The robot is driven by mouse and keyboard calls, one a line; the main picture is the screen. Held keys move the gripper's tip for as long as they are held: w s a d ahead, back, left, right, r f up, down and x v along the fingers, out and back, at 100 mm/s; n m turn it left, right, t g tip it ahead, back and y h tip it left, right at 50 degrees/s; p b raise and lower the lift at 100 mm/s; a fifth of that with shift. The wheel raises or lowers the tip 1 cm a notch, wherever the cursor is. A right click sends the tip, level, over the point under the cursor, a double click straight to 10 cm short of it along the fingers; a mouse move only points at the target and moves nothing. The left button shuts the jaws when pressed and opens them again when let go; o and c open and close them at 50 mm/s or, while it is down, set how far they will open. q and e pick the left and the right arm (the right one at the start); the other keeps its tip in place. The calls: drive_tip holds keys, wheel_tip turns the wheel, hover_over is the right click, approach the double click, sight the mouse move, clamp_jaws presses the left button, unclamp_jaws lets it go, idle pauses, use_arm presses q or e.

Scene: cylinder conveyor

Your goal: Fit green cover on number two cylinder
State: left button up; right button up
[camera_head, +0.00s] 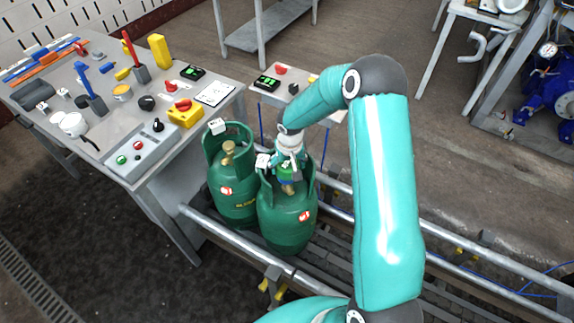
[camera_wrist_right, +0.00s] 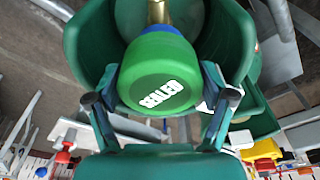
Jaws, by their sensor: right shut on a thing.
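The green cover (camera_wrist_right: 155,75), marked "SEALED", is between the fingers of my right gripper (camera_wrist_right: 160,98), which is shut on it. In the head view my right gripper (camera_head: 289,168) is over the front cylinder (camera_head: 287,222), inside its collar. The cover lines up with that cylinder's brass valve (camera_wrist_right: 158,12), with a blue band between them; I cannot tell whether it is fully seated. The rear cylinder (camera_head: 232,195) stands to the left with its brass valve bare. The number on each cylinder's tag is too small to read. My left gripper is not in view.
Both cylinders stand on the conveyor between metal rails (camera_head: 240,243). A workbench (camera_head: 105,165) with tools, switches and a control box is on the left. A smaller table with a green display (camera_head: 267,82) stands behind. Blue machinery (camera_head: 550,95) is at the right.

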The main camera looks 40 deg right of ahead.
drive_tip(key=o, duration=0.8)
drive_tip(key=shift+r, duration=0.1)
wheel_tip(320, 180, up, 12)
drive_tip(key=s, duration=0.1)
drive_tip(key=shift+s+a+f, duration=0.2)
drive_tip(key=shift+s+a, duration=0.1)
drive_tip(key=shift+a, duration=0.15)
